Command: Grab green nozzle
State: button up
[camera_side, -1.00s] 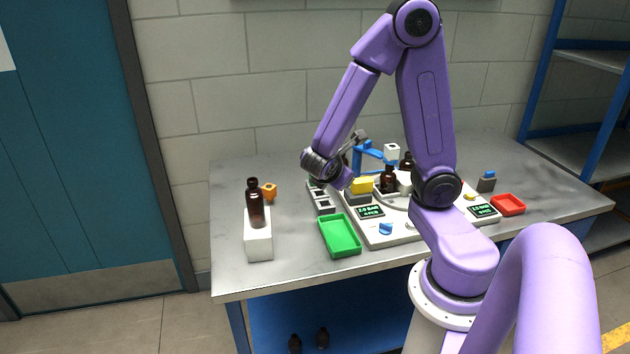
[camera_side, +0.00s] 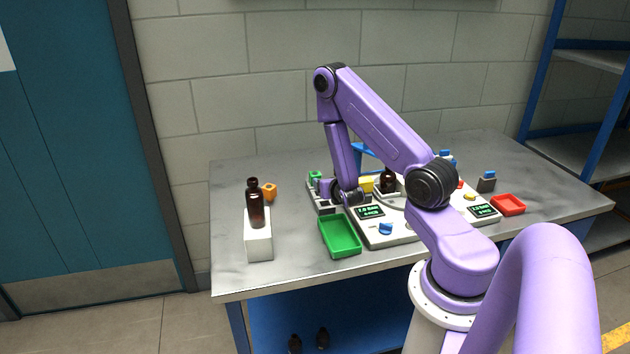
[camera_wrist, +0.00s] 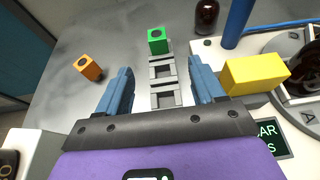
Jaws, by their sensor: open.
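The green nozzle (camera_wrist: 158,41) is a small green block with a dark round hole in its top. It sits at the far end of a grey slotted rack (camera_wrist: 162,72), beyond my fingertips. In the side view the green nozzle (camera_side: 315,176) shows small at the back left of the rack. My gripper (camera_wrist: 160,68) is open and empty, its two blue fingers on either side of the rack in the wrist picture. In the side view my gripper (camera_side: 325,189) is low over the rack, and its fingers are hard to make out.
An orange block (camera_wrist: 88,68) lies left of the rack. A yellow block (camera_wrist: 255,73) is close to the right finger. A dark bottle (camera_wrist: 207,16) and a blue post (camera_wrist: 236,22) stand behind. A green tray (camera_side: 340,252) and a bottle on a white block (camera_side: 258,242) are nearer.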

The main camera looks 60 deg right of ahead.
aim_at(314, 175)
jog(key=shift+w+d+f, duration=0.3)
jog(key=shift+f, duration=0.15)
jog(key=x, duration=1)
jog(key=shift+w+d+f, duration=0.1)
jog(key=shift+w+d, duration=0.1)
jog(key=shift+w, duration=0.15)
jog(key=shift+x, duration=2.75)
jog(key=shift+w+a, duration=0.15)
jog(key=shift+w, duration=0.05)
jog(key=c, duration=1)
